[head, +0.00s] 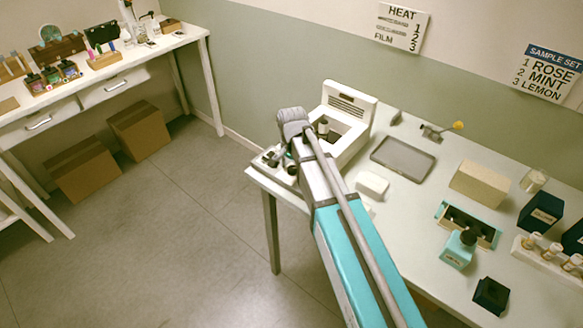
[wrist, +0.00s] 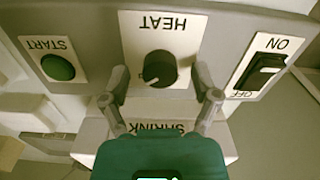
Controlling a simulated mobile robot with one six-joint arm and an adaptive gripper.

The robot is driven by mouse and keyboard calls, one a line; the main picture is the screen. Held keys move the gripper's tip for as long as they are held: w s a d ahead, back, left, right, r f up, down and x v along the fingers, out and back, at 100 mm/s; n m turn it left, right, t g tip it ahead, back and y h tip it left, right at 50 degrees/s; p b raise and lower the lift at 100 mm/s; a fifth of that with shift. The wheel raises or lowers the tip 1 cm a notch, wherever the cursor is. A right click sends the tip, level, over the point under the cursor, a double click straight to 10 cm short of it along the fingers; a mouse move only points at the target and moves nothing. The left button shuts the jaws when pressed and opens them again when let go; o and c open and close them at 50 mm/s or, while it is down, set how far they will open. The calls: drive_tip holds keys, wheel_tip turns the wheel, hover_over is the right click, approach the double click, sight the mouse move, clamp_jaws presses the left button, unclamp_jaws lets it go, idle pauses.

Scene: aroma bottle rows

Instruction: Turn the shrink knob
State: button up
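The shrink knob (wrist: 159,70) is a round black dial with a pale pointer mark, on a white plate lettered HEAT, which appears upside down in the wrist view. My gripper (wrist: 160,78) is open, with one finger on each side of the knob and a visible gap at both sides. Whether the fingertips are level with the knob in depth I cannot tell. The white shrink machine (head: 349,97) stands at the left end of the right-hand table in the head view. My arm hides its knob panel there. A SHRINK label (wrist: 166,128) is partly covered by my gripper body.
A green START button (wrist: 57,67) and a black ON/OFF switch (wrist: 263,70) flank the knob. Open floor lies left.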

clamp_jaws()
drive_tip(key=shift+n, duration=0.6)
drive_tip(key=n, duration=0.9)
drive_tip(key=shift+d+n, duration=0.1)
drive_tip(key=shift+n, duration=0.3)
drive_tip(key=n, duration=0.4)
drive_tip(key=shift+n, duration=0.3)
drive_tip(key=n, duration=0.4)
drive_tip(key=shift+w, duration=0.1)
drive_tip(key=shift+n, duration=0.3)
